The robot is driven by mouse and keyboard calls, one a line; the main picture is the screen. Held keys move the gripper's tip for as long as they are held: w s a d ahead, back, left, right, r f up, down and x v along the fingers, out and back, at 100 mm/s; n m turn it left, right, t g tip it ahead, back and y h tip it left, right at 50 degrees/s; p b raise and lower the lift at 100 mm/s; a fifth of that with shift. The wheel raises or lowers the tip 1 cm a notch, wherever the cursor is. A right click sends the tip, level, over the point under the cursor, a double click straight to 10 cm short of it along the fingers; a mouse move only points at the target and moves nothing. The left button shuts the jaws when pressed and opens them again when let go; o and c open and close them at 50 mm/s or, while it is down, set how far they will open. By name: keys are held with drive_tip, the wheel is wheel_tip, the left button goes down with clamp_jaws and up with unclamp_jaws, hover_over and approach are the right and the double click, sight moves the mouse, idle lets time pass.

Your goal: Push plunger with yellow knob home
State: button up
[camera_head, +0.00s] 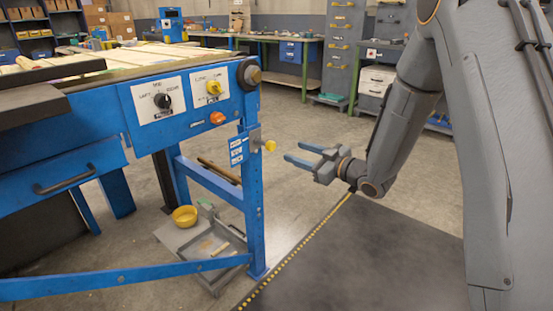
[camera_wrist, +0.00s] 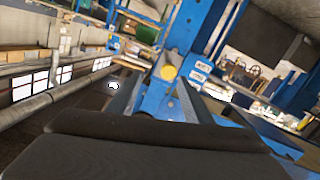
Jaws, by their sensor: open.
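The plunger's yellow knob (camera_head: 270,146) sticks out to the right from a grey bracket on the blue front leg of the bench. In the wrist view the yellow knob (camera_wrist: 168,72) stands ahead, a little above the picture's middle, in line with the space between my fingers. My gripper (camera_head: 294,153) is open and empty, its two blue fingers pointing left at the knob. A small gap shows between the fingertips and the knob in the head view. The plunger's shaft is mostly hidden behind the knob in the wrist view.
The blue bench (camera_head: 70,175) carries a panel with a black dial (camera_head: 162,101), a yellow dial (camera_head: 214,87) and an orange button (camera_head: 217,118) above the plunger. A yellow bowl (camera_head: 185,216) stands on a low grey cart (camera_head: 172,236). The floor right of the leg is clear.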

sight(273, 146)
drive_tip(key=shift+w+a+f+n+y+b, duration=0.1)
drive_tip(key=shift+w+a+n+y+b, duration=0.2)
drive_tip(key=shift+w+a, duration=0.7)
drive_tip(key=shift+w+a+f+n+y+b, duration=0.1)
drive_tip(key=shift+w+a+y, duration=0.25)
drive_tip(key=shift+a, duration=1.15)
drive_tip(key=shift+w+a+n+y+b, duration=0.1)
drive_tip(key=shift+w+a+y+b, duration=0.2)
drive_tip(key=shift+w+a, duration=0.7)
drive_tip(key=shift+s+a, duration=0.25)
drive_tip(key=shift+s, duration=0.05)
